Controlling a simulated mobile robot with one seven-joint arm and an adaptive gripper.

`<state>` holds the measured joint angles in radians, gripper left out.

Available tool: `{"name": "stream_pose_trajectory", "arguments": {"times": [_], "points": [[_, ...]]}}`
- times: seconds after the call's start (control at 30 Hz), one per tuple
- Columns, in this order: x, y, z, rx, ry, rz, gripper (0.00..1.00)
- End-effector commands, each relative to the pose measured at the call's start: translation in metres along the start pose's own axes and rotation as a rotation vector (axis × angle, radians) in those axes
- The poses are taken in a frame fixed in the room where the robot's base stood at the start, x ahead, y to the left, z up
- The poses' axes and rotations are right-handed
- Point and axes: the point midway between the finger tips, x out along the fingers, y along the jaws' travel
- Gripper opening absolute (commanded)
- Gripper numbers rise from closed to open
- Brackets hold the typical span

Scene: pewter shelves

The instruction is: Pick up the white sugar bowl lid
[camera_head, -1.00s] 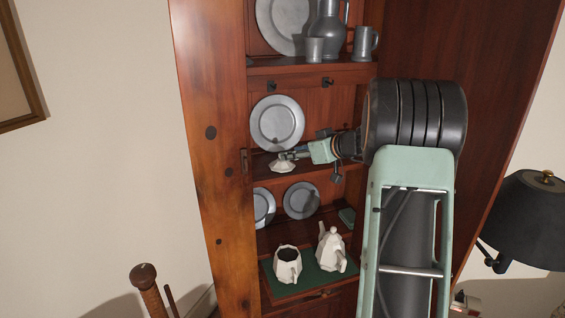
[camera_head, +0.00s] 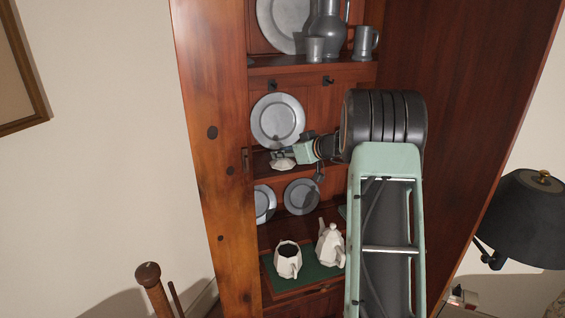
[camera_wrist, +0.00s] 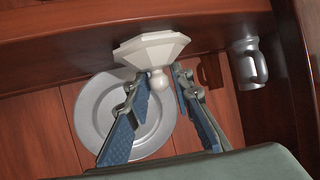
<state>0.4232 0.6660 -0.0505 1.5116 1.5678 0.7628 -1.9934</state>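The white sugar bowl lid (camera_head: 283,165) sits on the middle shelf of the cabinet, below a pewter plate. In the wrist view the faceted lid (camera_wrist: 150,47) is at top centre, its round knob pointing toward my gripper. My gripper (camera_head: 284,154) is at the lid in the head view and hides part of it. In the wrist view my gripper (camera_wrist: 157,80) is open, its two blue-padded fingers on either side of the knob. Gaps show between the knob and both fingers. The white sugar bowl (camera_head: 288,261) stands on the green mat on a lower shelf.
A pewter plate (camera_head: 277,121) leans behind the lid. A white teapot (camera_head: 330,245) stands beside the bowl on the green mat (camera_head: 309,272). Pewter vessels (camera_head: 327,30) stand on the shelf above. The cabinet's side post (camera_head: 212,150) is close left of the lid.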

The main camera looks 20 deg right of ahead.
Motion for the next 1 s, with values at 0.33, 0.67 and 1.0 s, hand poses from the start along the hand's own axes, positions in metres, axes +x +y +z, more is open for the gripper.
{"name": "stream_pose_trajectory", "arguments": {"times": [0.33, 0.67, 1.0], "points": [[0.0, 0.0, 0.0, 0.0, 0.0, 0.0, 0.0], [-0.004, 0.0, -0.007, -0.001, 0.002, 0.001, 0.0], [-0.047, -0.007, -0.044, -0.003, 0.005, 0.005, 0.0]]}}
